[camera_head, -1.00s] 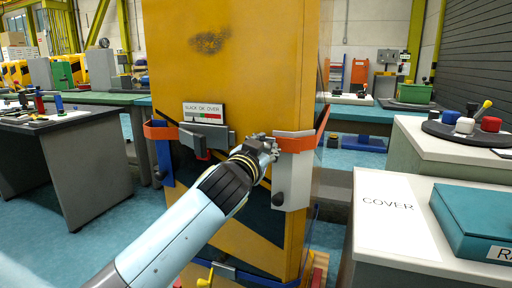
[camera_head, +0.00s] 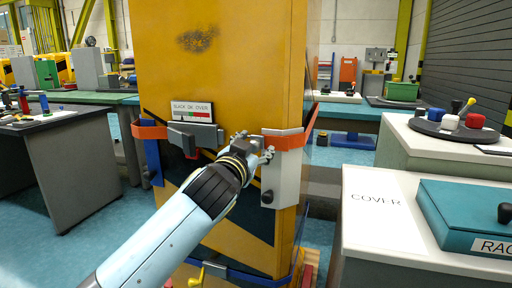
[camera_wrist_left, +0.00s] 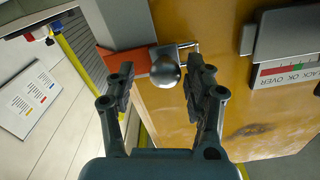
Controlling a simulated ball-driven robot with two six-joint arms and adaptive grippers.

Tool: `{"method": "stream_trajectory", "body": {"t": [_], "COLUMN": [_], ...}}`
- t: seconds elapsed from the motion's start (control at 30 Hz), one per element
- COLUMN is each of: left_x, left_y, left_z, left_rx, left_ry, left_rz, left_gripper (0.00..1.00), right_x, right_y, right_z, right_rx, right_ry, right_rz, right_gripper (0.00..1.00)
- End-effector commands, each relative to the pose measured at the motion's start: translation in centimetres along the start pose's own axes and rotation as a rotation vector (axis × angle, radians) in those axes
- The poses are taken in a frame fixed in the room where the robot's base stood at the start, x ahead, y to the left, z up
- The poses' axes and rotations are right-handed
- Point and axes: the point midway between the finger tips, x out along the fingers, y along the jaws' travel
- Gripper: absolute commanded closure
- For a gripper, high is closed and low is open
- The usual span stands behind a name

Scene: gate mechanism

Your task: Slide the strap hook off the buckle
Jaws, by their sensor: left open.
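An orange strap (camera_head: 292,140) wraps the yellow post, with its end at a pale grey plate on the post's right edge. In the wrist view, the strap end (camera_wrist_left: 124,62) carries a silver ball knob (camera_wrist_left: 165,74) and a thin bent metal rod, the hook (camera_wrist_left: 188,46). The grey buckle block (camera_head: 193,134) sits left of it under a "SLACK OK OVER" gauge; its edge shows in the wrist view (camera_wrist_left: 247,40). My left gripper (camera_head: 266,148) is open, its fingers either side of the knob in the wrist view; contact cannot be told. My right gripper is not in view.
A white-topped cabinet marked "COVER" (camera_head: 378,200) with a teal box (camera_head: 470,215) stands close on the right. A grey table (camera_head: 62,122) stands left. A lower blue strap (camera_head: 240,276) crosses the post. Blue floor lies open left of the post.

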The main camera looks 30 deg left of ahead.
Motion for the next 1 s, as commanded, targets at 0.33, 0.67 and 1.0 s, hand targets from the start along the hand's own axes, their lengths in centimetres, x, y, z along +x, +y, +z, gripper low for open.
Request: {"method": "stream_trajectory", "body": {"t": [0.33,0.67,1.0], "left_x": [-7.6,-10.9,-10.9], "left_y": [0.1,0.1,0.1], "left_z": [0.2,0.1,0.1], "left_rx": [-0.002,-0.001,-0.001], "left_ry": [-0.004,-0.001,-0.002], "left_rz": [0.001,0.001,0.001], "left_gripper": [0.47,0.47,0.47], "right_x": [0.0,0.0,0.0], "right_y": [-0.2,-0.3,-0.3], "right_z": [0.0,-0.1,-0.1], "right_rx": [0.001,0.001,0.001], "right_ry": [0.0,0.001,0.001], "right_rz": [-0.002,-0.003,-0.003], "right_gripper": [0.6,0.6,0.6]}}
